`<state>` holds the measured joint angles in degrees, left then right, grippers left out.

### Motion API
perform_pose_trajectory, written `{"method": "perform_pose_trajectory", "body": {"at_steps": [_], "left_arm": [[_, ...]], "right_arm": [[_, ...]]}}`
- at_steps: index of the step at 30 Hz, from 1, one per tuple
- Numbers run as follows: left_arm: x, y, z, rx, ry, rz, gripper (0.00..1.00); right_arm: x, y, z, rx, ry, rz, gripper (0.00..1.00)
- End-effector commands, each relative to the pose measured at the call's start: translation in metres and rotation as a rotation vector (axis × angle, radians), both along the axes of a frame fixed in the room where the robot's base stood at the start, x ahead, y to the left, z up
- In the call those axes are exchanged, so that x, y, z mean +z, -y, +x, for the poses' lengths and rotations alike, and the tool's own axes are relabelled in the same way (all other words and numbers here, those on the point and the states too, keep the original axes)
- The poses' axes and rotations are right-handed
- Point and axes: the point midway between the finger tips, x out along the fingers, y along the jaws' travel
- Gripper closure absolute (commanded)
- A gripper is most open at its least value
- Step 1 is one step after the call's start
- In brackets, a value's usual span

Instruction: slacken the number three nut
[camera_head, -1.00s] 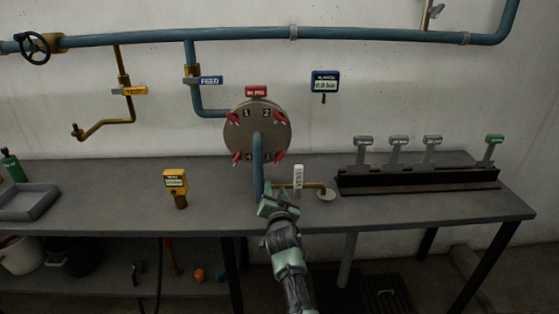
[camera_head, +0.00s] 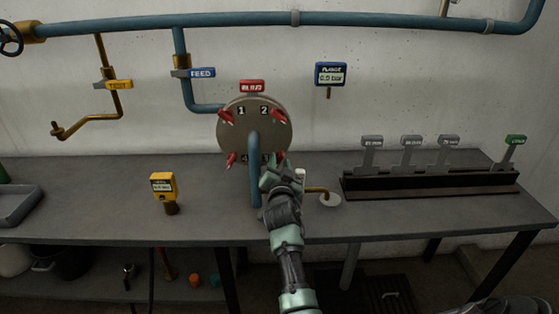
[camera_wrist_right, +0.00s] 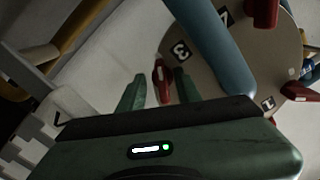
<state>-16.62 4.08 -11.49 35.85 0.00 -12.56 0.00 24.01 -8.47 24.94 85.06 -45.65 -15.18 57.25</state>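The round grey flange (camera_head: 254,128) stands upright with red nuts at its numbered corners and a blue pipe (camera_head: 254,175) in front. The number three nut is at its lower right, mostly hidden by my right gripper (camera_head: 273,174) in the head view. In the right wrist view, a red nut (camera_wrist_right: 162,78) beside the "3" label (camera_wrist_right: 180,50) lies between the two green fingers of my right gripper (camera_wrist_right: 157,88). The fingers are apart, with a gap visible on each side; I cannot tell if the nut is fully between them in depth. My left gripper is not in view.
A white tag (camera_head: 300,177) and a brass drain pipe (camera_head: 318,190) are close to the right of my gripper. A yellow meter (camera_head: 163,188) stands left on the bench (camera_head: 110,215). A dark rack (camera_head: 430,184) with several tags is at right. A blue gauge (camera_head: 330,75) reads 0.0 bar.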

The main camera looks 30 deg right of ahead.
Motion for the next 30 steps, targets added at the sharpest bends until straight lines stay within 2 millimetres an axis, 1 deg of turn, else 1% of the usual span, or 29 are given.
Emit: {"method": "perform_pose_trajectory", "body": {"at_steps": [3,4,7,8,14,20,26,30], "left_arm": [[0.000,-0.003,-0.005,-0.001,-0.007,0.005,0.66],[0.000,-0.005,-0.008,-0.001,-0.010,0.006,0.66],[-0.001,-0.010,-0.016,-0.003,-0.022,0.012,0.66],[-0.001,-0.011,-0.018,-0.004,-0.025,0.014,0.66],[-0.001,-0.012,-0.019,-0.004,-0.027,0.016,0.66],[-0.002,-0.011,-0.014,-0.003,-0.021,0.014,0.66],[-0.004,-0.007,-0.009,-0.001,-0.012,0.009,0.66],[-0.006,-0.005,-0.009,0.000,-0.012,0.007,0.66]], "right_arm": [[0.000,0.000,0.000,0.001,-0.001,0.000,0.66],[0.000,0.000,0.000,0.000,0.000,0.000,0.69],[0.000,0.000,0.000,0.000,0.000,0.000,0.97],[0.000,0.000,0.000,0.001,0.000,0.000,1.00],[0.000,0.000,0.000,0.001,-0.001,-0.002,1.00],[0.000,0.000,0.000,0.001,-0.018,-0.031,1.00],[0.000,-0.001,0.001,0.002,-0.072,-0.120,1.00],[0.000,-0.001,0.001,0.002,-0.131,-0.217,1.00]]}}
